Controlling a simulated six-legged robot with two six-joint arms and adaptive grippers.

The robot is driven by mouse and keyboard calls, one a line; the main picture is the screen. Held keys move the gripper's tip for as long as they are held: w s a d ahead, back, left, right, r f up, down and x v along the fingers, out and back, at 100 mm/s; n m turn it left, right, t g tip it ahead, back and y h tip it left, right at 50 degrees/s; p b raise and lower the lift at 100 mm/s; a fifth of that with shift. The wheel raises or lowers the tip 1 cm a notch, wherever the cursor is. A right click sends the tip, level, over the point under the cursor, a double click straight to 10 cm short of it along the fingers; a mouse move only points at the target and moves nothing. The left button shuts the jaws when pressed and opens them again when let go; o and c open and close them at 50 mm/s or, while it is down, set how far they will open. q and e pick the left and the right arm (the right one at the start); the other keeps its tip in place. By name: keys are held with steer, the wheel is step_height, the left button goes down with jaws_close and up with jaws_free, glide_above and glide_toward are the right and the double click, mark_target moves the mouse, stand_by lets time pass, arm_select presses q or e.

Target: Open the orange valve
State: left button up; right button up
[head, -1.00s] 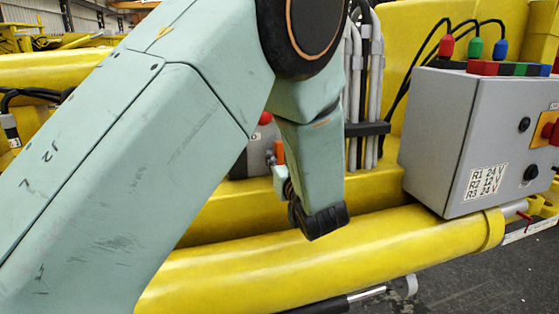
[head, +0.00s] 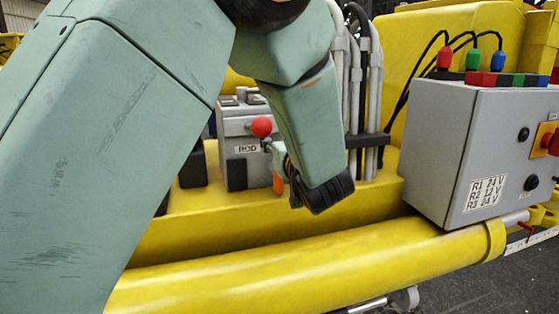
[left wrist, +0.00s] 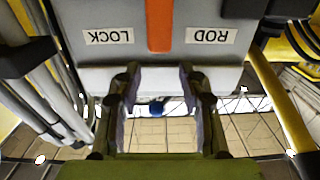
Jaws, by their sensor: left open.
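The orange valve handle (head: 278,184) is a short upright orange bar at the grey box (head: 236,140) labelled ROD, below a red ball knob (head: 261,126). In the left wrist view the orange handle (left wrist: 159,25) runs between the upside-down LOCK and ROD labels. My left gripper (left wrist: 159,72) is open and empty there, its two fingers to either side of the handle's line and the tips short of its lower end. My right gripper is not in view.
A grey control box (head: 480,140) with coloured plugs stands at the right. Grey hoses (head: 362,90) rise behind my left wrist. A thick yellow tube (head: 300,265) crosses the front, below my wrist.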

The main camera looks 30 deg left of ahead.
arm_select(q)
step_height(320, 180, up, 3)
steer(key=shift+s+f, duration=0.1)
steer(key=shift+s, duration=0.05)
steer(key=shift+w, duration=0.25)
steer(key=shift+s, duration=0.2)
stand_by(0.3)
